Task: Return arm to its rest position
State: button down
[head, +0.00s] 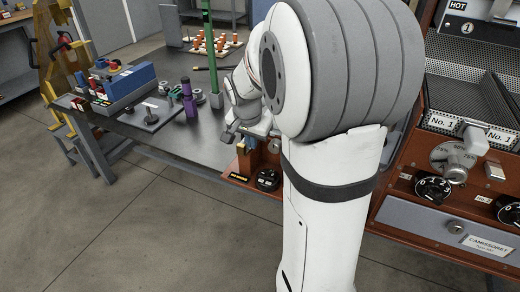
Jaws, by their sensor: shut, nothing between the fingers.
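My white arm with grey joint bands fills the middle of the head view, close to the camera. Its far end reaches back toward the dark workbench (185,150). My gripper (232,133) shows small and grey at the end of the wrist, beside the brown roaster housing, and is partly hidden behind my arm. It looks shut and empty. I cannot tell whether it touches anything. The roaster (405,205) stands at the right, with a perforated tray, dials and a grey drawer marked CAMISSORET. My arm hides its left part.
A blue-and-grey device (125,85), purple bottles (189,97) and a green post (212,50) stand on the bench. A rack of orange-topped pieces (215,45) is farther back. A yellow frame (57,55) stands at the left. The floor (150,235) at lower left is clear.

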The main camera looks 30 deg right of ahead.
jog(key=shift+w+a+r, duration=0.1)
jog(key=shift+a+r, duration=0.3)
jog(key=shift+r, duration=0.45)
jog(key=s+a+r+n+y+p, duration=0.1)
jog(key=s+a+r+n+p, duration=0.4)
jog(key=s, duration=0.5)
jog(key=s+a+r+n+y+p, duration=0.1)
jog(key=s+a+r+n+p, duration=0.4)
jog(key=s+r+p, duration=0.4)
jog(key=shift+s+a+r, duration=0.3)
jog(key=shift+s+r, duration=0.15)
jog(key=shift+r, duration=0.15)
